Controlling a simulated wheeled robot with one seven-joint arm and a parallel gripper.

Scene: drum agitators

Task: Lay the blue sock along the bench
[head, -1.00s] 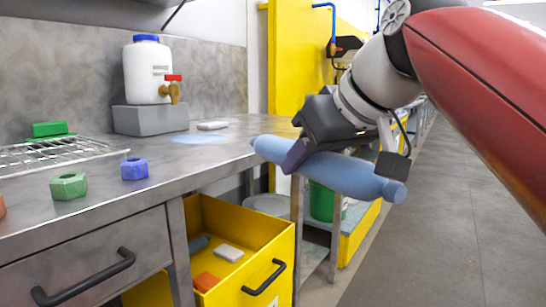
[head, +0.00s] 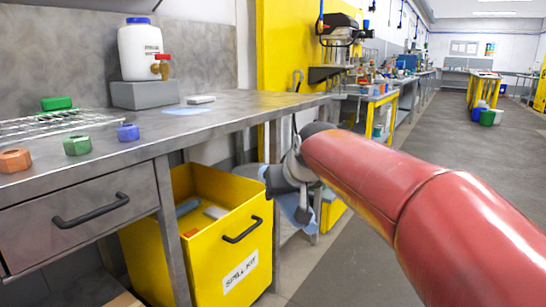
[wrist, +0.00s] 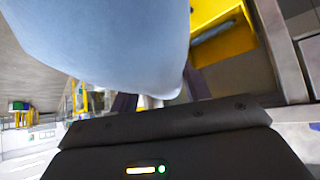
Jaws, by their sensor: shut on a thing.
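The blue sock (wrist: 110,45), a fat light-blue roll, fills the upper left of the wrist view. My gripper (wrist: 160,95) is shut on it. In the head view my gripper (head: 283,185) is low, beyond the yellow bin and beside the bench's right end. Only a bit of the sock (head: 297,212) shows there, hanging below the bench top level; my arm and gripper hide the rest. The grey metal bench (head: 240,113) runs along the left. A flat pale-blue patch (head: 184,111) lies on its top.
A white jug (head: 139,52) stands on a grey block at the back. A wire rack (head: 50,125) and several coloured nuts (head: 77,145) take the left of the bench. A yellow spill kit bin (head: 190,250) stands below. The bench's right half is mostly clear.

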